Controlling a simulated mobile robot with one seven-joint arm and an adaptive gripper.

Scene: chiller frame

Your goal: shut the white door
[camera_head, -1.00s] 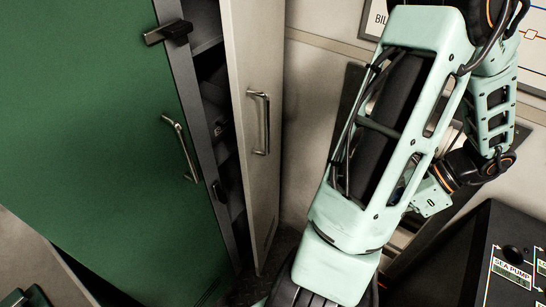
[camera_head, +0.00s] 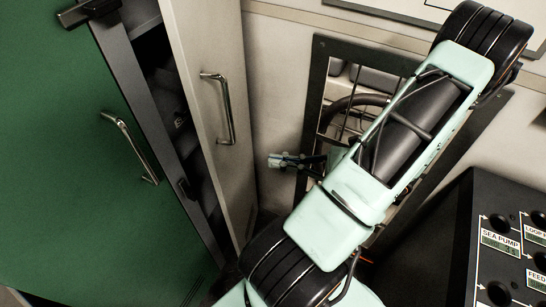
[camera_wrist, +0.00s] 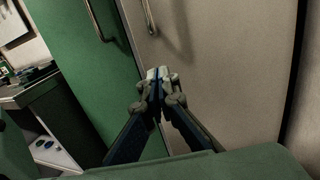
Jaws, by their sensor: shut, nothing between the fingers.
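The white door (camera_head: 205,55) stands ajar at the right side of a green-fronted cabinet, with dark shelving visible in the gap. Its metal handle (camera_head: 226,108) is upright on the outer face. My gripper (camera_head: 272,161) is shut and empty, just right of the door's outer face, below the handle's height in the picture. In the wrist view my shut fingertips (camera_wrist: 156,76) point at the white door (camera_wrist: 235,65), near its border with the green door. Whether they touch it I cannot tell.
The green door (camera_head: 60,160) with its own handle (camera_head: 130,145) fills the left. A dark-framed wall opening (camera_head: 318,90) with pipes lies behind my arm. A black control panel (camera_head: 460,230) stands at lower right. A beige wall is beside the white door.

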